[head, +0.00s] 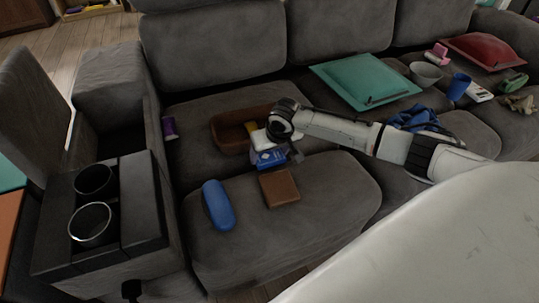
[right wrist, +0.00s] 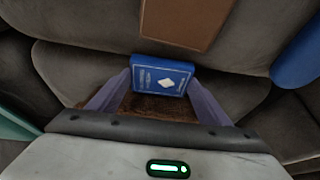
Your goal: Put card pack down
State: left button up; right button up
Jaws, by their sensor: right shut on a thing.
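In the right wrist view the pack (right wrist: 161,77) sits between the two purple-grey fingers (right wrist: 160,88). Part of the brown basket shows below the pack there. Whether the pack touches the cushion or basket I cannot tell. My left gripper is not in view.
A brown flat block (head: 280,188) and a blue rounded case (head: 218,206) lie on the seat in front. A purple spool (head: 169,128) lies left. A teal cushion (head: 362,80) and several small items lie right. Cup holders (head: 93,222) are in the left armrest.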

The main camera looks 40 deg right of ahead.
aim_at(270, 157)
notch_tip(270, 157, up, 9)
jog(key=p, duration=0.3)
jog(key=s+a+r+n+y, duration=0.1)
jog(key=s+a+r, duration=0.6)
jog(key=r, duration=0.3)
jog(key=s+a+r+n, duration=0.2)
jog(key=s+a+r, duration=0.5)
jog(key=a+r, duration=0.15)
pick_arm(q)
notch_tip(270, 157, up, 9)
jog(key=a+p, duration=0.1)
jog(key=p, duration=1.1)
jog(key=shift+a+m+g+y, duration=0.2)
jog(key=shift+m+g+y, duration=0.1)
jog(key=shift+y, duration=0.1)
pick_arm(e)
notch_tip(270, 157, up, 12)
jog(key=shift+w+d+r, duration=0.15)
jog(key=shift+w+d, duration=0.2)
jog(key=shift+d, duration=0.05)
